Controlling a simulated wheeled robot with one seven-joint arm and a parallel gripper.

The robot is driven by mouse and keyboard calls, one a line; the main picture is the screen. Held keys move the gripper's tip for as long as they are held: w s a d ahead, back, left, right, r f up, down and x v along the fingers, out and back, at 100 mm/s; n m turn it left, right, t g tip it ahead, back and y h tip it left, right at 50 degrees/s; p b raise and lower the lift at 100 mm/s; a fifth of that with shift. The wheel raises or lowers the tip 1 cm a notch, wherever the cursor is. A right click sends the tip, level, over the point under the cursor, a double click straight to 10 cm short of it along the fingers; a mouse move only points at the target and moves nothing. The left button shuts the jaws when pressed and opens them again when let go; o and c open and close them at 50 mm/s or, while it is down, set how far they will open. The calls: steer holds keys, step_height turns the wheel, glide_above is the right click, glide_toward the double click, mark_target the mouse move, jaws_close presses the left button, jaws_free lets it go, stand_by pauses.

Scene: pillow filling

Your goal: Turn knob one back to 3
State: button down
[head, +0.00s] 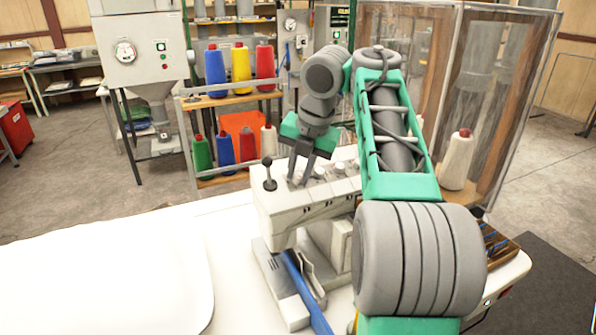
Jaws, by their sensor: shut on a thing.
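The white sewing machine (290,211) stands on the white table, with a row of pale knobs along its top. My gripper (297,181) reaches down from the back, its dark fingers on either side of the leftmost knob of the row, shut on it. The fingers mostly hide this knob, and its number marks are too small to read. Two more knobs, a middle one (319,172) and one to its right (338,169), show beside the gripper. My arm covers the right part of the machine.
A black ball-topped lever (268,174) stands just left of the gripper. A blue strip (305,292) lies at the machine's base. A white cone of thread (457,160) stands at the right by clear panels (500,90). A thread rack (232,97) stands behind.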

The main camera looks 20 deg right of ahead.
steer(key=c, duration=1.3)
jaws_free()
steer(key=shift+o, duration=0.2)
steer(key=shift+r, duration=0.15)
steer(key=p+v, duration=0.6)
steer(key=v, duration=0.1)
steer(key=shift+s+r, duration=0.15)
steer(key=shift+r, duration=0.1)
steer(key=shift+a, duration=0.1)
